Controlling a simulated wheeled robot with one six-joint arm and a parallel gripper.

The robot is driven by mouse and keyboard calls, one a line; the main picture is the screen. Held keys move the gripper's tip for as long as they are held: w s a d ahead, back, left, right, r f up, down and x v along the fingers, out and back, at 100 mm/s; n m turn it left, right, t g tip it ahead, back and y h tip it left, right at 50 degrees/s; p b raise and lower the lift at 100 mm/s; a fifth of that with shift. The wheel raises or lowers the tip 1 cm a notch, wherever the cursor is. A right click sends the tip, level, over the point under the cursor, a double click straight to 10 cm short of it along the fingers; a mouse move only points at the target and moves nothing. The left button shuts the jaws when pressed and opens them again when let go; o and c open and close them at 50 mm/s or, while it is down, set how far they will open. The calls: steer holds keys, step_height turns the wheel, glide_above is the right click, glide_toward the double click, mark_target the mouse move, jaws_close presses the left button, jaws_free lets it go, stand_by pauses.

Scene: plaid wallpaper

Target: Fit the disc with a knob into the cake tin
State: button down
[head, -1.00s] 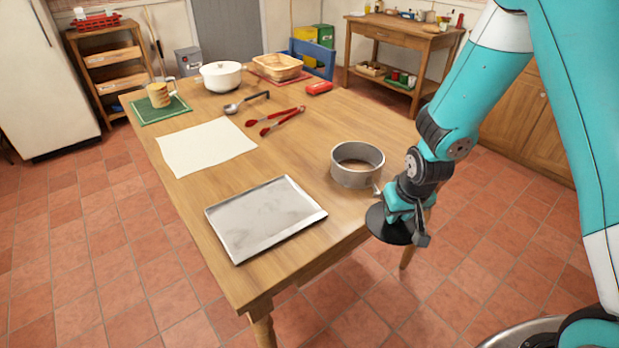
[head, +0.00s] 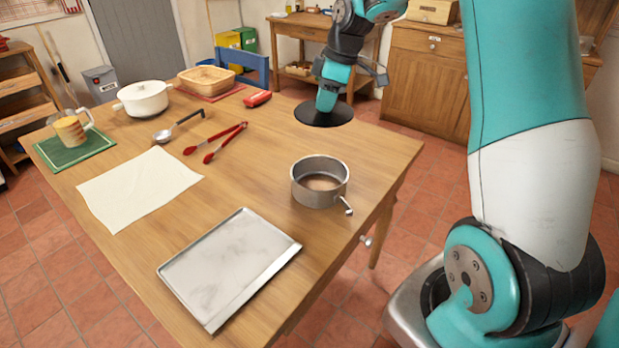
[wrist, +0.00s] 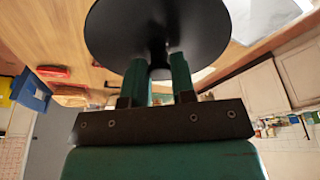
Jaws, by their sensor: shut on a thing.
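The black disc (head: 312,114) is held level by my gripper (head: 327,97), above the far right part of the table. In the wrist view the disc (wrist: 120,25) fills the top middle, and the fingers of my gripper (wrist: 158,75) close on its knob, which is mostly hidden between them. The cake tin (head: 303,184) is a grey metal ring with an open top, standing upright on the table near its right edge. A small lever sticks out at its lower right side. The disc is apart from the tin, beyond it and higher.
A metal baking tray (head: 230,264) lies in front left of the tin. A cream sheet (head: 139,188), red tongs (head: 216,142), a ladle (head: 179,127), a white pot (head: 143,98) and a red box (head: 257,99) lie further left and back. The table around the tin is clear.

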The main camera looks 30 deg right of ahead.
steer(key=s+d+x, duration=0.1)
steer(key=x, duration=0.5)
steer(key=s+d+x, duration=0.1)
steer(key=x, duration=0.5)
steer(key=s+d+f+x, duration=0.1)
steer(key=x, duration=0.6)
steer(key=shift+d+f, duration=0.1)
steer(key=shift+f, duration=0.05)
steer(key=shift+f, duration=0.55)
steer(key=c, duration=0.9)
jaws_free()
steer(key=shift+c, duration=0.2)
